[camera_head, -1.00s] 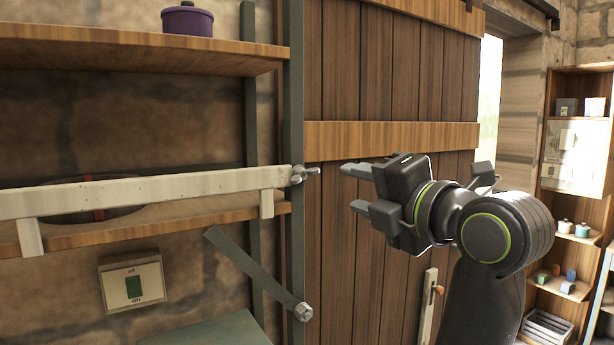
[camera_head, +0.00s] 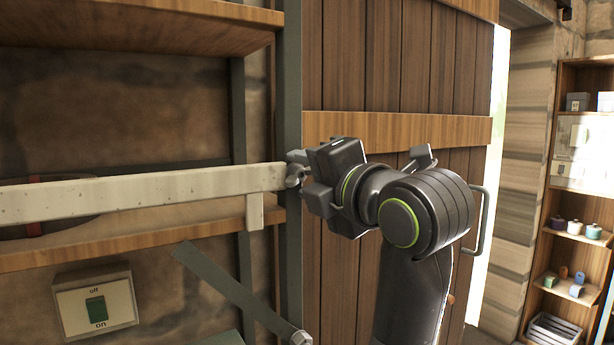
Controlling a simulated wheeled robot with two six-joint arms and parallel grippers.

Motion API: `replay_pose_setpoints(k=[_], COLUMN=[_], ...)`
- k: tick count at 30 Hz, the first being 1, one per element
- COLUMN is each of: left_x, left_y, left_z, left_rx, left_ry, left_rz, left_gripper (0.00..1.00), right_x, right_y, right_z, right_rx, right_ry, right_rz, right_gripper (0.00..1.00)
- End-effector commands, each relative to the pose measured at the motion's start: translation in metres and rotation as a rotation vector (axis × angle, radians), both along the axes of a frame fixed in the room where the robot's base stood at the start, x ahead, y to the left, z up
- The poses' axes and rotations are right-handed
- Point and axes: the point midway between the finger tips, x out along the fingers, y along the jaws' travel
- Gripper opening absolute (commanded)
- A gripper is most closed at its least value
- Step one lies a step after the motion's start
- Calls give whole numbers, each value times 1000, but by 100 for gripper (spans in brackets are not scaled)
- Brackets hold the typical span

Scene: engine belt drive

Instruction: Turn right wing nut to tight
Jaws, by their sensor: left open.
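The metal right wing nut (camera_head: 293,175) sits at the right end of the pale horizontal bar (camera_head: 150,194), in front of a dark green upright post. My left gripper (camera_head: 302,174) is open at the wing nut, coming from the right, with its fingers above and below the nut. The fingers partly hide the nut's wings, so I cannot tell their angle or whether the fingers touch them. My right gripper is not in view.
A wooden shelf (camera_head: 130,40) juts out above the bar. A grey-green strut (camera_head: 232,290) slants below it, near an off/on switch (camera_head: 95,302). A plank door (camera_head: 400,70) stands behind my arm. Shelves with small pots are at the far right.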

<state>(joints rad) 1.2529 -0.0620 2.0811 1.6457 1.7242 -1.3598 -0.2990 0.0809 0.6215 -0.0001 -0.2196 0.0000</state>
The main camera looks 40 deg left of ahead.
Motion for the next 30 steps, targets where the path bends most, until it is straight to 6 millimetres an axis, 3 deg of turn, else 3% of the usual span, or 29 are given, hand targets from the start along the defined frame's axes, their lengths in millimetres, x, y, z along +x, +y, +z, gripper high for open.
replay_pose_setpoints(k=[2,12,17,24,30], left_x=[0,0,0,1,0], left_y=[0,0,0,-1,0], left_z=[0,0,2,5,2], left_rx=[0,0,9,79,124], left_ry=[0,0,28,201,304], left_rz=[0,0,-1,-2,0], left_gripper=[43,0,0,0,0], right_x=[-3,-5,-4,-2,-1], right_y=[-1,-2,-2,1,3], right_z=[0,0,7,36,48], right_rx=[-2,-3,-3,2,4], right_ry=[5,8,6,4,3], right_rz=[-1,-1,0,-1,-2], right_gripper=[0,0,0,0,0])
